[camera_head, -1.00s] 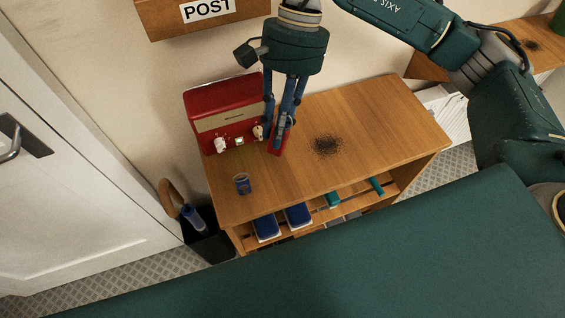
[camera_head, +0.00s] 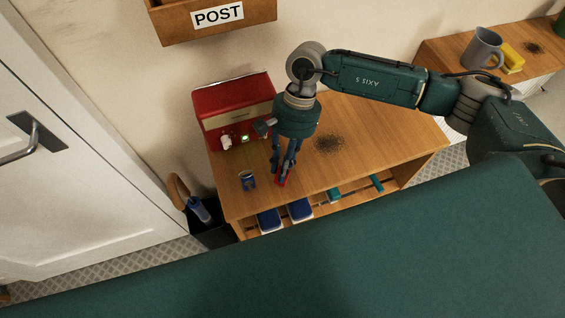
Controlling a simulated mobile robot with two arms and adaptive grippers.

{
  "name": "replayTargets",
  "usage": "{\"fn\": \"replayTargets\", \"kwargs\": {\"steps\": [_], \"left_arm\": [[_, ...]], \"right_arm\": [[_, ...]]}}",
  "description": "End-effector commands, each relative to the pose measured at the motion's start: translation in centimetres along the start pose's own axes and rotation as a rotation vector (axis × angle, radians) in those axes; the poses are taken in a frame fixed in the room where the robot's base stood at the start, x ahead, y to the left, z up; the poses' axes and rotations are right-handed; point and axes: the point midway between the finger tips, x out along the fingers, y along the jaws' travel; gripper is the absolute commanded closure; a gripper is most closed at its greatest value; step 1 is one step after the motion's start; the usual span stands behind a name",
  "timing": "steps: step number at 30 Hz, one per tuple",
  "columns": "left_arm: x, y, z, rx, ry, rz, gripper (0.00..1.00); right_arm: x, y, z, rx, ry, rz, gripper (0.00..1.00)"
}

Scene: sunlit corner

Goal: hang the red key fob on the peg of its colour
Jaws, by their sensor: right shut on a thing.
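My right gripper (camera_head: 284,175) points down over the wooden cabinet top (camera_head: 360,150). The fingers hide most of the fob. I cannot tell if the fob touches the top. No coloured pegs can be made out in this view. My left gripper is not in view.
A red box-shaped appliance (camera_head: 235,107) with knobs stands behind my right gripper. A POST box (camera_head: 216,18) hangs above. A grey mug (camera_head: 482,49) and yellow sponge (camera_head: 512,59) are at far right.

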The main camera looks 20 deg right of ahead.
Motion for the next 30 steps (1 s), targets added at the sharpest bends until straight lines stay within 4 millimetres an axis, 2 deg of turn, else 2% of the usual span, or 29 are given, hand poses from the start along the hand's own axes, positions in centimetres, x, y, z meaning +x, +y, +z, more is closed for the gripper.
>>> {"fn": "replayTargets", "kwargs": {"steps": [10,11,13,22,25,26,30], "left_arm": [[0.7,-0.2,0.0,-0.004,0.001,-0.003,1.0],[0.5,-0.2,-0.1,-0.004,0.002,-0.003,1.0],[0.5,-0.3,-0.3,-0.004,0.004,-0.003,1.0],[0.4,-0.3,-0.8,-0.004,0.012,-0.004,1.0],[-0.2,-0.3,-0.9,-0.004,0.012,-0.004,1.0],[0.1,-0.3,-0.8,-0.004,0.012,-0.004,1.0],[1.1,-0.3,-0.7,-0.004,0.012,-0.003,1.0]], "right_arm": [[0.4,0.0,-0.2,0.0,0.001,-0.001,1.0],[0.2,0.0,-0.1,0.0,0.001,-0.001,0.76],[0.2,0.0,-0.1,0.0,0.001,-0.001,0.63],[0.1,0.0,-0.1,0.0,0.001,-0.001,0.63],[-0.4,0.0,0.1,0.0,0.0,-0.001,0.63],[-0.5,-0.1,-0.1,0.0,0.002,-0.003,0.63],[-2.8,-0.1,-0.2,-0.001,0.005,-0.006,0.63]]}}
